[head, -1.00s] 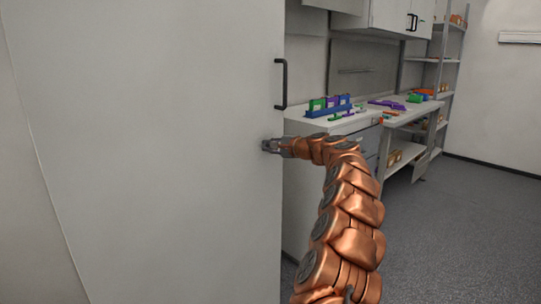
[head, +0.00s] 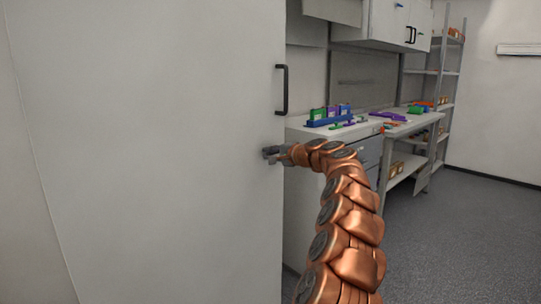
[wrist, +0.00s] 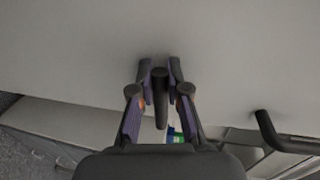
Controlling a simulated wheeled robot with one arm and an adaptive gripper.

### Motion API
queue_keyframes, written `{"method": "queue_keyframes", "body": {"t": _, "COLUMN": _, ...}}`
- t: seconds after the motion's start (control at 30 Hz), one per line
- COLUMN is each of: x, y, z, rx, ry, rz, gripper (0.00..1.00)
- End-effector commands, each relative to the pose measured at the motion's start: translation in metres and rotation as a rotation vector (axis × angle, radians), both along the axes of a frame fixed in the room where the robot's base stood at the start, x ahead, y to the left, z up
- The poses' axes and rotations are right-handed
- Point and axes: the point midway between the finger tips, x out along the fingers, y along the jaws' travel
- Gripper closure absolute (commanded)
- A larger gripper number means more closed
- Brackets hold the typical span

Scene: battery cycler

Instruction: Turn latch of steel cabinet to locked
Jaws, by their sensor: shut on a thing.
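The steel cabinet (head: 150,150) fills the left half of the head view, its door shut, with a black bar handle (head: 281,89) near its right edge. The handle also shows at the right of the wrist view (wrist: 268,130). My gripper (head: 270,153) is at the door's right edge, below the handle. In the wrist view my gripper (wrist: 160,85) has its two fingers on either side of a dark latch (wrist: 160,92), shut on it. The latch stands out from the pale door and points along the fingers. In the head view the gripper hides the latch.
A workbench (head: 300,125) right of the cabinet holds a blue rack (head: 330,121) with green and purple parts. Wall cabinets (head: 385,20) hang above it, and a shelf unit (head: 440,90) stands behind. Grey floor (head: 460,230) at the right is clear.

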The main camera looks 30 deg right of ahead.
Motion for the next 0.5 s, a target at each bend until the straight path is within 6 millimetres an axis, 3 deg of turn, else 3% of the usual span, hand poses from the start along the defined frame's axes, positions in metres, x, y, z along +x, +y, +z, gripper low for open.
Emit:
{"method": "queue_keyframes", "body": {"t": 0.03, "x": 0.0001, "y": 0.0001, "z": -0.0008, "rx": -0.001, "ry": 0.001, "rz": 0.0, "gripper": 1.0}}
{"method": "queue_keyframes", "body": {"t": 0.07, "x": 0.0001, "y": 0.0001, "z": -0.0008, "rx": -0.001, "ry": 0.001, "rz": 0.0, "gripper": 0.83}}
{"method": "queue_keyframes", "body": {"t": 0.3, "x": 0.0001, "y": 0.0001, "z": -0.0006, "rx": 0.0, "ry": 0.001, "rz": 0.0, "gripper": 0.59}}
{"method": "queue_keyframes", "body": {"t": 0.5, "x": 0.0, "y": 0.0, "z": -0.0004, "rx": 0.0, "ry": 0.0, "rz": 0.0, "gripper": 0.59}}
